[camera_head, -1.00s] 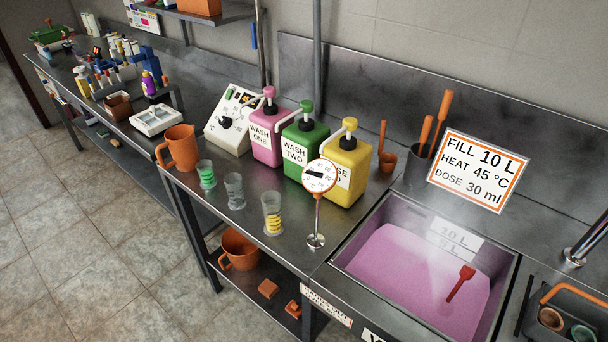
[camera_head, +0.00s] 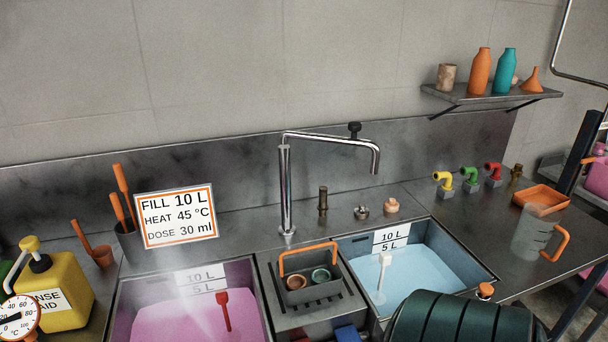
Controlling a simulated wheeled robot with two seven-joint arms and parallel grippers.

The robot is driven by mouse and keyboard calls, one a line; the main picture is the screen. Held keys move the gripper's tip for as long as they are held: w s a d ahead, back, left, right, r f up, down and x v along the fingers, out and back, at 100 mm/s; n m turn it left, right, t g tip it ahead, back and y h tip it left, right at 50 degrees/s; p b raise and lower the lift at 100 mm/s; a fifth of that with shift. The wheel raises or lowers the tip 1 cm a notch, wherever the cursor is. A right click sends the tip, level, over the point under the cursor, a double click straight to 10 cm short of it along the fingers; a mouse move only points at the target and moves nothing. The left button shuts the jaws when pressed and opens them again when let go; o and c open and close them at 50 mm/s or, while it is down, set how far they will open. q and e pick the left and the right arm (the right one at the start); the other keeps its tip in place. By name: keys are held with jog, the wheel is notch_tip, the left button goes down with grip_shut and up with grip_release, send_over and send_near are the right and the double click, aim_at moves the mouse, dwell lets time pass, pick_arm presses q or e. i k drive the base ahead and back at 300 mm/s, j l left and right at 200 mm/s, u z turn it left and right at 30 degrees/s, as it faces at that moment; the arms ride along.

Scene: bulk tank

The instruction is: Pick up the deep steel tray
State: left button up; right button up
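I cannot make out a deep steel tray in this view. Two steel basins are sunk into the counter: the left basin (camera_head: 122,297) holds pink liquid and a red stirrer, and the right basin (camera_head: 480,270) holds pale blue liquid. Between them a dark grey caddy (camera_head: 313,293) with an orange handle holds small round pots. An orange shallow tray (camera_head: 541,197) lies on the counter at the right. Neither of my grippers is in view.
A steel tap (camera_head: 285,190) rises behind the caddy. A clear jug (camera_head: 530,238) stands near the orange tray. A dark green ribbed object (camera_head: 450,318) covers the front right. A shelf (camera_head: 485,95) with bottles hangs above.

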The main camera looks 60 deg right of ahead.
aim_at(305, 265)
jog(key=z, duration=0.45)
jog(key=i+l+z, duration=0.1)
jog(key=z, duration=0.8)
jog(key=i+z, duration=0.1)
jog(key=z, duration=0.3)
jog(key=k+u, duration=0.1)
jog(key=u, duration=0.2)
